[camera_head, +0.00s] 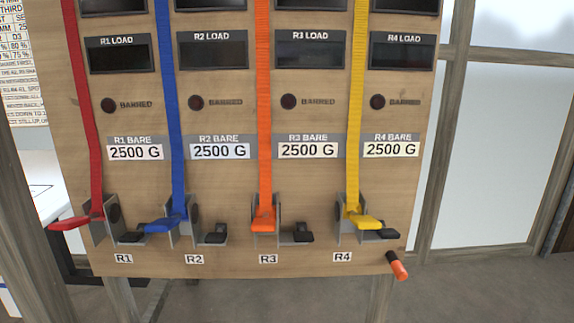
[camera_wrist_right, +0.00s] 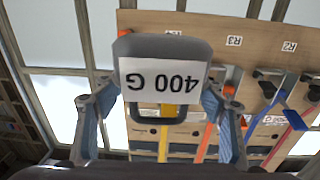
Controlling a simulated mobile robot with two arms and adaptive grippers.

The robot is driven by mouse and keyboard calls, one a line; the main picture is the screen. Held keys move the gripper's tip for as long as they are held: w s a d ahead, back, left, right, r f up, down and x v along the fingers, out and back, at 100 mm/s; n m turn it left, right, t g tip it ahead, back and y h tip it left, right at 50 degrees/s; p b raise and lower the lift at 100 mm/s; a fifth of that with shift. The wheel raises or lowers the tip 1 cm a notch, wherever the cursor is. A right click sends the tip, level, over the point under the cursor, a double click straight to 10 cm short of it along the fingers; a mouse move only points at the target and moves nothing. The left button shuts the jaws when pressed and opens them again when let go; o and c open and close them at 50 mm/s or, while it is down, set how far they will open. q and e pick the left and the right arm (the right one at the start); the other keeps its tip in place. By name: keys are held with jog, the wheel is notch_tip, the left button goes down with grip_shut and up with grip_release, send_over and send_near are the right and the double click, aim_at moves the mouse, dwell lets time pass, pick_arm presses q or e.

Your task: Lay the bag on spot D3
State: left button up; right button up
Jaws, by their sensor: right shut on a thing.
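The bag (camera_wrist_right: 163,50) is a grey block with a dark handle loop and a white label reading 400 G, upside down in the right wrist view. My right gripper (camera_wrist_right: 160,97) is shut on it, with a blue-padded finger on each side. The bag hangs clear in the air, with the strap board behind it. Neither the bag nor my right gripper shows in the head view. Spot D3 cannot be made out in either view. My left gripper is in neither view.
A wooden board (camera_head: 222,262) fills the head view. Red (camera_head: 83,110), blue (camera_head: 170,110), orange (camera_head: 263,110) and yellow (camera_head: 358,110) straps run down to cleats labelled R1 to R4. An orange-tipped handle (camera_head: 398,267) sticks out at its lower right. A white surface (camera_head: 45,200) shows partly behind at left.

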jog(key=s+f, duration=0.2)
jog(key=s, duration=0.6)
jog(key=shift+f, duration=0.4)
dwell(0.5)
